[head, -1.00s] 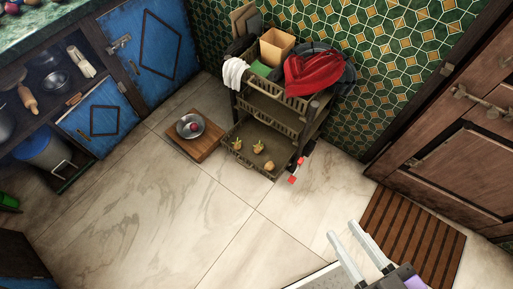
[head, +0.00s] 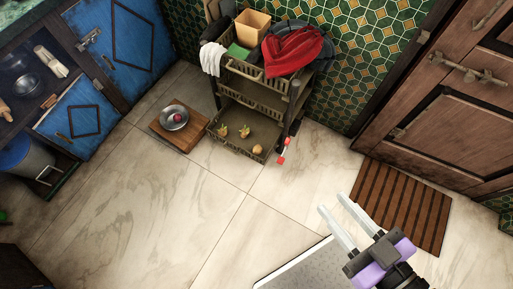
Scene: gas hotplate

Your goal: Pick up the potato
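Several small yellowish-brown vegetables lie in the bottom tray (head: 233,151) of a dark shelf cart by the tiled wall. The rounder one at the right, which looks like the potato (head: 257,149), lies near the tray's right front corner. The two others (head: 222,130) (head: 244,131) have pointed or sprouted tops and may be onions or similar. My gripper (head: 332,202) is at the lower right, with two pale fingers spread apart and nothing between them. It is well away from the cart, over the floor.
A wooden board with a metal bowl (head: 174,117) holding a reddish item lies left of the cart. Small red-and-black items (head: 283,150) lie at the cart's right. A slatted wooden mat (head: 401,207) lies by the brown door. The floor before the cart is clear.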

